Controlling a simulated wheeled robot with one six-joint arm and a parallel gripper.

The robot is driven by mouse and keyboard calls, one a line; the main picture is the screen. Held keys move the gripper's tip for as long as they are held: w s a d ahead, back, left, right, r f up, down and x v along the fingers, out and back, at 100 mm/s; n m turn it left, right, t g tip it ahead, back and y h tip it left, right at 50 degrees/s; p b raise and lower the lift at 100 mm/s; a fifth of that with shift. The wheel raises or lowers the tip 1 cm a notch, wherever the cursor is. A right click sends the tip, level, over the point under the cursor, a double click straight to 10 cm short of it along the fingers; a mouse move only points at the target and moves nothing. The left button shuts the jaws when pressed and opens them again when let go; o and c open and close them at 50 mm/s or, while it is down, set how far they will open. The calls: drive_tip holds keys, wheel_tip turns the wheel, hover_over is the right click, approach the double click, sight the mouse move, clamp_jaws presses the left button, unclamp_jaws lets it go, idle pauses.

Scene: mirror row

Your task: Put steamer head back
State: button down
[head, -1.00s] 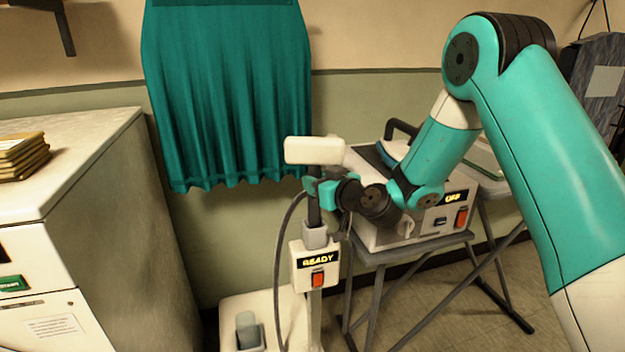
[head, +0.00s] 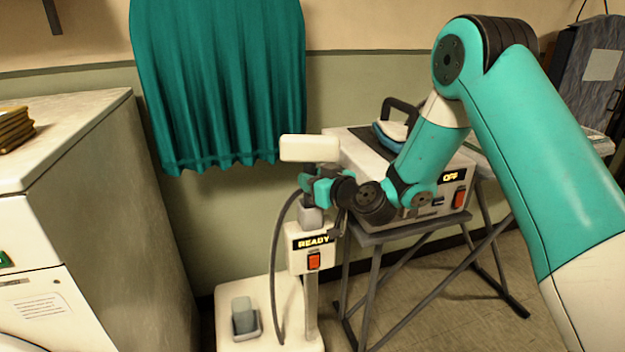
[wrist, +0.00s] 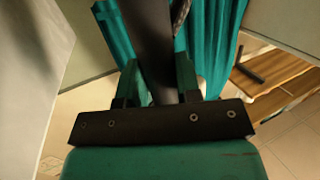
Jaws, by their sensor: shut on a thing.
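The steamer head (head: 310,149) is a white block on a dark handle, upright above the steamer stand. My gripper (head: 320,186) is shut on the handle just below the white block. In the wrist view the dark handle (wrist: 150,40) passes between the two green fingers of my gripper (wrist: 158,82). The grey holder (head: 311,217) on the stand is directly under my gripper. The handle's lower end appears to be at or in this holder, but my gripper partly hides it. The white control box (head: 311,248) reads READY and has an orange switch. A dark hose (head: 274,270) loops down on the left.
A teal curtain or garment (head: 220,90) hangs behind. A pale cabinet (head: 90,190) stands at left. At right, a white unit reading OFF (head: 425,205) sits on a folding stand with an iron (head: 390,132). A cup (head: 242,308) stands on the steamer base.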

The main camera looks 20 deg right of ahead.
drive_tip(key=shift+f+b, duration=0.65)
drive_tip(key=shift+b, duration=0.1)
drive_tip(key=c, duration=0.7)
unclamp_jaws()
drive_tip(key=shift+c, duration=0.2)
drive_tip(key=shift+s, duration=0.1)
drive_tip(key=b+v, duration=1.6)
drive_tip(key=v, duration=0.1)
